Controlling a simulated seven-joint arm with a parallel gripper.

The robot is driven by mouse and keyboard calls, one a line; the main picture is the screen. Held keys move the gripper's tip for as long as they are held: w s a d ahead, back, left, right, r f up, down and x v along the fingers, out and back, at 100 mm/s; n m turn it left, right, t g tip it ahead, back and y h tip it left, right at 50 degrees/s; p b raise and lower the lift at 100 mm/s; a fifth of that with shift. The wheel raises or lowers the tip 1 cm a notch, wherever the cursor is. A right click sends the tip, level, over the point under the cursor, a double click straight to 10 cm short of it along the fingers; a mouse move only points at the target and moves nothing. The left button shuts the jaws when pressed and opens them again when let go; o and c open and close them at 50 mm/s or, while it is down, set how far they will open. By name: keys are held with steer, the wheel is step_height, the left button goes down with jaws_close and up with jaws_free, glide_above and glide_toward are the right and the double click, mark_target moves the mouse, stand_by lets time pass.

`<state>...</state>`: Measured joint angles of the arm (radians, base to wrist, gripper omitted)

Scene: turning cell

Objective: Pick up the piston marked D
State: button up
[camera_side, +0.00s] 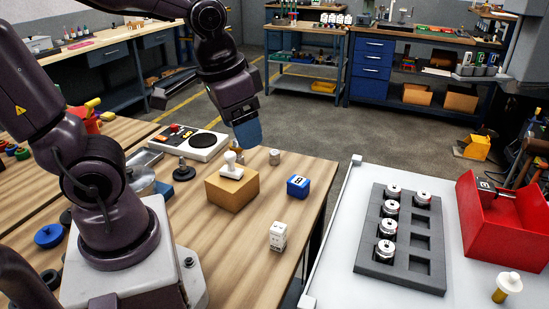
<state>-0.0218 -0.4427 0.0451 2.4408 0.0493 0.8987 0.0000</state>
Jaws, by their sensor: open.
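Several silver pistons with dark bands stand in a dark grey tray (378,268) on the white table at the right. They fill the left column, with one piston (422,198) at the top of the right column. The left column holds a top piston (393,192), one below it (391,208), another (389,228) and a front one (385,250). Their letters are too small to read, so I cannot tell which is D. My gripper (247,140) has blue fingers pointing down and is open. It hangs above the wooden table, left of the tray and well away from it.
A cardboard box (232,193) with a white-topped stamp stands below my gripper. A blue box (298,186) and a small white box (278,236) are nearby. A red bin (500,225) and a white-knobbed object (508,285) stand right of the tray. A gap separates the tables.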

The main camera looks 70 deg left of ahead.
steer(key=w+a+f+m+g+y, duration=0.4)
steer(key=w+a+f, duration=0.3)
steer(key=a+f, duration=0.4)
steer(key=m+t+y, duration=0.2)
steer(key=m+y, duration=0.7)
steer(key=m, duration=0.6)
glide_above(274, 152)
steer(key=d, duration=0.3)
step_height(274, 152, down, 10)
step_height(274, 152, down, 6)
steer(key=shift+a+f, duration=0.1)
steer(key=shift+f, duration=0.1)
steer(key=x, duration=0.5)
steer(key=shift+f, duration=0.35)
steer(key=c, duration=1.1)
